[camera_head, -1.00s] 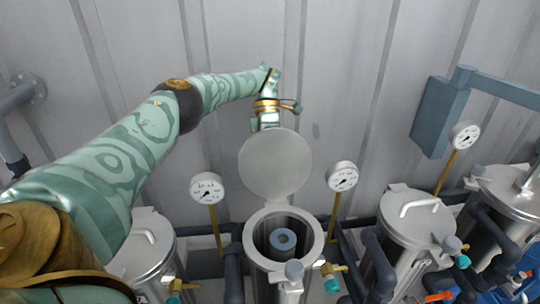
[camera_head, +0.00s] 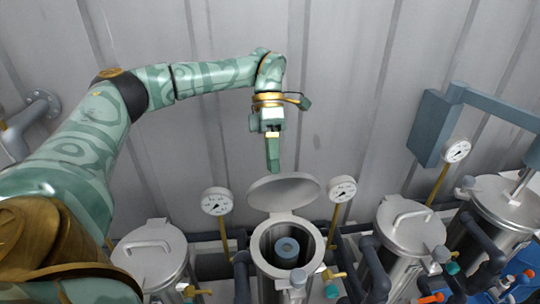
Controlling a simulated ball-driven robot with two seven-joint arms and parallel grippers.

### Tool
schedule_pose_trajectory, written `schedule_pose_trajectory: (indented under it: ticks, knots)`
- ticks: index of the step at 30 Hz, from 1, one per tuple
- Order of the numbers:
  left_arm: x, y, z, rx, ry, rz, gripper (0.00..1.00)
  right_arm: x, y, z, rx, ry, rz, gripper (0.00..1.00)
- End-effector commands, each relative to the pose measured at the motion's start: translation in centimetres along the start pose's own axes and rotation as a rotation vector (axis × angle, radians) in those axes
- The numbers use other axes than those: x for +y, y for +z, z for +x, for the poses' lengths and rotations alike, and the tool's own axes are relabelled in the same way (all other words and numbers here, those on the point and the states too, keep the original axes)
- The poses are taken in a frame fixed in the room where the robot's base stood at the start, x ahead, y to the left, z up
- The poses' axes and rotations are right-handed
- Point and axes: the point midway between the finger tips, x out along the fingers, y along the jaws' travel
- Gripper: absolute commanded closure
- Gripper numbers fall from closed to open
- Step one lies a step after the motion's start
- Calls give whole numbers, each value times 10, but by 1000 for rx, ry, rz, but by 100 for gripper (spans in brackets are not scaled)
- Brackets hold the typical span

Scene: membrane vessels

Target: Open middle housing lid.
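The middle housing (camera_head: 262,243) is a metal vessel with its mouth uncovered; a blue-grey cylinder with a hole (camera_head: 287,248) shows inside. Its round lid (camera_head: 284,191) is up on the back side of the rim, its face seen as a flattened ellipse. My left gripper (camera_head: 273,168) points down just above the lid's far edge. Its fingers show as one narrow piece, together, with nothing between them. I cannot tell whether the tips touch the lid. My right gripper is not in view.
Closed housings with handled lids stand at left (camera_head: 150,250) and right (camera_head: 410,225), with another at far right (camera_head: 510,200). Gauges (camera_head: 216,202) (camera_head: 342,189) flank the lid. A blue-grey bracket (camera_head: 433,125) hangs at right before the corrugated wall.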

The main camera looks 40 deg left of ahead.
Motion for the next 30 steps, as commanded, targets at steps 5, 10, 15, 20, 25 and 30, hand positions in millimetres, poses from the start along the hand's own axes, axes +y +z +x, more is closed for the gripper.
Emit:
schedule_pose_trajectory:
  ticks: [5, 10, 15, 20, 25, 30]
  knots:
    - [-26, -5, 4, 0, -1, 1, 66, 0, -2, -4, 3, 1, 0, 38]
    - [-34, -6, 7, 1, -1, 0, 66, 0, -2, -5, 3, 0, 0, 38]
    - [-34, -6, 7, 1, -1, 0, 66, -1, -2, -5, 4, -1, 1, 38]
    - [-35, -6, 7, 1, -1, 0, 66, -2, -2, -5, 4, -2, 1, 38]
    - [-38, -2, 7, 0, 0, -1, 66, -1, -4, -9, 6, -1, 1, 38]
    - [-42, 4, 7, 0, 0, -1, 66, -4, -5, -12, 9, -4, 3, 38]
